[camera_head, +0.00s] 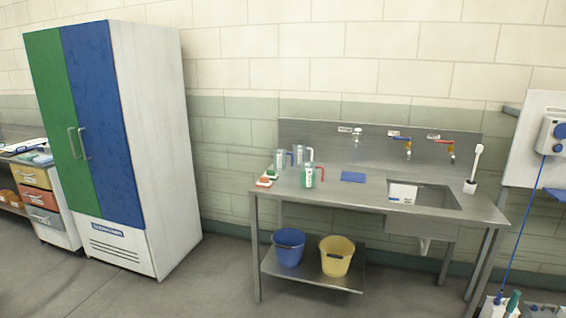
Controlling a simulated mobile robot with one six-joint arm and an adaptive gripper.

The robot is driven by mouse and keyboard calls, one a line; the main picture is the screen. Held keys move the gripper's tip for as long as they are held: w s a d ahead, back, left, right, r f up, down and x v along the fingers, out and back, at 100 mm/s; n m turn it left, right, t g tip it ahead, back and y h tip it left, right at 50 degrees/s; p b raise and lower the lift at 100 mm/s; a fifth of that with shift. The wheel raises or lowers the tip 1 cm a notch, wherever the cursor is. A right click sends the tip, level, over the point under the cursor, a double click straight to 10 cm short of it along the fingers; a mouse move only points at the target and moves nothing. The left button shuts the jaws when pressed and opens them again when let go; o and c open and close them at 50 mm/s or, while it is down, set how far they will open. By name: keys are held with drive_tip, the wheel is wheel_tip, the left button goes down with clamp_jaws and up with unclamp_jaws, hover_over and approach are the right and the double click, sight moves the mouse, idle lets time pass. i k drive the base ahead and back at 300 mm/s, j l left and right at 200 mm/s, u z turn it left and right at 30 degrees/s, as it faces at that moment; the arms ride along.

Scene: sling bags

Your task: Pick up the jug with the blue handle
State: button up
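A clear jug (281,159) stands upright at the back left of the steel sink table; a small blue handle shows on its right side. A second jug (298,155) stands just right of it, with some blue on it and a pale handle on its right. A third jug (308,177), with green in it and a red handle, stands nearer the front edge. The jugs are small and close together, so their outlines partly merge. My gripper is not in view.
The steel table (346,196) has a sink (436,198), wall taps, a blue cloth (353,177) and small red items (265,181). Blue (289,247) and yellow (336,255) buckets sit on its lower shelf. A tall cabinet (160,140) stands left; floor in front is clear.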

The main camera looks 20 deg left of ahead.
sight(279, 156)
drive_tip(key=i+j+u, duration=0.4)
drive_tip(key=i+u, duration=0.35)
drive_tip(key=i, duration=0.2)
drive_tip(key=i+j+z, duration=0.15)
drive_tip(key=i, duration=0.4)
drive_tip(key=i+j+z, duration=0.15)
drive_tip(key=i+j, duration=0.15)
drive_tip(key=i, duration=0.25)
drive_tip(key=i+j+z, duration=0.1)
drive_tip(key=i+j, duration=0.25)
drive_tip(key=i, duration=0.2)
drive_tip(key=i+j+z, duration=0.15)
drive_tip(key=i+j, duration=0.2)
drive_tip(key=i, duration=0.2)
drive_tip(key=i+j+z, duration=0.6)
drive_tip(key=i+j, duration=0.15)
